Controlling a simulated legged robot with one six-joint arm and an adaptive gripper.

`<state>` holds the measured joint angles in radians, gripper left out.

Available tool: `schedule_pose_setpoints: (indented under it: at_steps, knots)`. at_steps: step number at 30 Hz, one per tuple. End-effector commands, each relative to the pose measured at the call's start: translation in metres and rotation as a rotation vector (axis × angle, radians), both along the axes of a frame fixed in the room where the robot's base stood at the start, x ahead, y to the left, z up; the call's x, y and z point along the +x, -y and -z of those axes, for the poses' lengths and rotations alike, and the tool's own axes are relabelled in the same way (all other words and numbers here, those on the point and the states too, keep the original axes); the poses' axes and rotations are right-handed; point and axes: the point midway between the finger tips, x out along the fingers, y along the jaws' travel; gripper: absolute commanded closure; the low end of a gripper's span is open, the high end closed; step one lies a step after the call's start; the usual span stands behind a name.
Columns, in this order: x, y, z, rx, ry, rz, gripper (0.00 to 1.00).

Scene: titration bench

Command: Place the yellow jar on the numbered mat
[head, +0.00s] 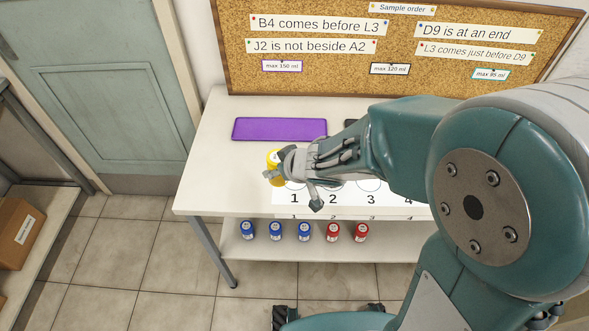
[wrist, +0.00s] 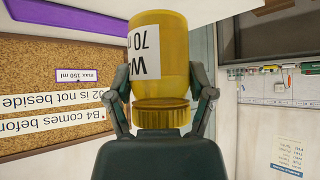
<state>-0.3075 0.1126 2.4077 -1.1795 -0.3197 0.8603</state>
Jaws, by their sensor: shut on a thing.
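The yellow jar (head: 272,157) is in my gripper (head: 284,169), near the left end of the numbered mat. In the wrist view the jar (wrist: 165,55) shows upside down, with a ribbed yellow cap and a white label reading "W" and "70 m". The gripper's two fingers (wrist: 163,98) press on its sides. The numbered mat (head: 317,199) is white, lies along the bench's front edge and shows 1, 2, 3 and 4. My arm hides its right part. Whether the jar touches the surface below, I cannot tell.
A purple mat (head: 279,129) lies at the back left of the white bench (head: 212,160). A dark mat (head: 351,122) is mostly behind my arm. A corkboard (head: 330,70) with order notes stands behind. Blue jars (head: 276,231) and red jars (head: 333,232) stand on the lower shelf.

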Motion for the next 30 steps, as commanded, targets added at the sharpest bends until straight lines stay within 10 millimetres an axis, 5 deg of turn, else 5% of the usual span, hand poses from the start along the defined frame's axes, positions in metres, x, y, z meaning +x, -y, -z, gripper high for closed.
schedule_pose_setpoints:
  at_steps: [6, 15, 30]
  knots:
    - [0.041, 0.02, 0.023, -0.006, -0.003, 0.003, 0.81]
    - [0.069, 0.037, 0.066, -0.004, -0.002, 0.0, 0.81]
    - [0.08, 0.042, 0.11, -0.005, 0.0, -0.002, 0.81]
